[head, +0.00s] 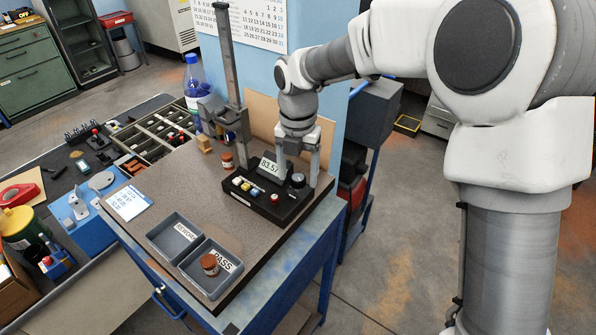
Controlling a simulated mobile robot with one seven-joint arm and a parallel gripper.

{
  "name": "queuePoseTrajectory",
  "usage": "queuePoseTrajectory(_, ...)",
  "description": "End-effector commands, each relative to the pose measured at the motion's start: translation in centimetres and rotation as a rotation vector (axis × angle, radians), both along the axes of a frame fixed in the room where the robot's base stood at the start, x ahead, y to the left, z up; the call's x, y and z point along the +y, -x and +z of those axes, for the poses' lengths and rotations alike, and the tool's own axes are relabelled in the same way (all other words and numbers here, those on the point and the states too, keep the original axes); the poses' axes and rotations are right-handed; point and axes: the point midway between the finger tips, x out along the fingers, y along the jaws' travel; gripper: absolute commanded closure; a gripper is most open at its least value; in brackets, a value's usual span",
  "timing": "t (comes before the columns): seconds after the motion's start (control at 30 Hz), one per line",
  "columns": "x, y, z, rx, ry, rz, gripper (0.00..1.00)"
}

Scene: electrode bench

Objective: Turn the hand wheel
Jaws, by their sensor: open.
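A black control box (262,203) stands on the bench, with a display reading about 83.57, several small buttons and a red button. A small dark round knob with a pale top (297,181) sits at the box's right end; I cannot tell whether it is the hand wheel. My gripper (298,174) points down over that end, its fingers apart, one on each side of the knob in this view. Whether they touch it is unclear. A grey upright column with a clamp (240,125) stands behind the box; no wheel shows clearly on it.
Two grey trays, marked REWORK (172,238) and PASS (208,284), lie at the bench's front; a brown-capped jar (209,264) is in the PASS tray. Another jar (227,160) and a wooden block (204,144) stand near the column. A blue bottle (192,80) is behind.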

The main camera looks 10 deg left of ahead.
Motion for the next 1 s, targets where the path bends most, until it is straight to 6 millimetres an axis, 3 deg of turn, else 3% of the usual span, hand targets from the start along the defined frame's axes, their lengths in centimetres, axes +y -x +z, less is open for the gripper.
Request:
queuePoseTrajectory(0.2, -0.02, -0.01, -0.05, 0.0, 0.0, 0.0, 0.27)
queuePoseTrajectory(0.6, -0.02, -0.02, -0.02, 0.0, 0.0, 0.0, 0.99)
queuePoseTrajectory(1.0, -0.02, -0.03, 0.02, 0.0, 0.0, -0.047, 1.0)
